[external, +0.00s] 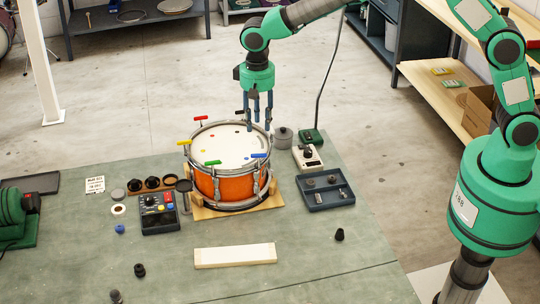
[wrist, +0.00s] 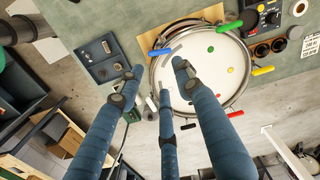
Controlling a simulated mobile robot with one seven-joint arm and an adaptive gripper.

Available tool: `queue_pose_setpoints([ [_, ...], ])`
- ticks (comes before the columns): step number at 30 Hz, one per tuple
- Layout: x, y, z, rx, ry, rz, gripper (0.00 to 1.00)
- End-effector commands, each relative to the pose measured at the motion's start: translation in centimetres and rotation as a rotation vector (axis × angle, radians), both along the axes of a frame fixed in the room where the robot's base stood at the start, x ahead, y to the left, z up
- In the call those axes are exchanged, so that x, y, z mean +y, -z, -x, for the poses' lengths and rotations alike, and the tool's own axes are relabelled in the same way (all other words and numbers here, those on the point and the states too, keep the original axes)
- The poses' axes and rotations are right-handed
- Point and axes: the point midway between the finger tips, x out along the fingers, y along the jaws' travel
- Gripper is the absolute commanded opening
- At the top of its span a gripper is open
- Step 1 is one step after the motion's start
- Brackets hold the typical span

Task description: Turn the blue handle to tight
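The drum (external: 212,185) has an orange shell and a white head and stands on a wooden board. The blue handle (external: 259,155) is a small bar at the drum's rim, on the right front side; in the wrist view the blue handle (wrist: 160,52) lies at the rim, beyond the spread fingertips. My gripper (external: 259,127) hangs above the right back part of the drum, fingers pointing down. In the wrist view my gripper (wrist: 158,76) has its fingers apart, with nothing between them. Gripper and handle look apart. Nothing hides the handle.
Green (external: 213,162), yellow (external: 183,142), red (external: 201,118) and black (external: 238,112) handles also sit around the rim. A dark tray (external: 325,204) and a grey pot (external: 283,137) stand right of the drum. A control box (external: 158,222) stands left. The bench front is mostly clear.

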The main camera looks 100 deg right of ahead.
Motion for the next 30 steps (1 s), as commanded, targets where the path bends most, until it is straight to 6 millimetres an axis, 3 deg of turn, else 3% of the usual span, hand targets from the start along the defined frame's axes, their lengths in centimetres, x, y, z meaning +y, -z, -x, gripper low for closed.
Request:
queue_pose_setpoints([
  [12,-0.2,-0.43,0.07,0.0,-0.665,0.0,0.35],
  [18,-0.27,-0.51,0.1,0.0,-0.899,0.0,0.35],
  [30,-0.29,-0.52,0.1,0.0,-1.002,0.0,0.35],
])
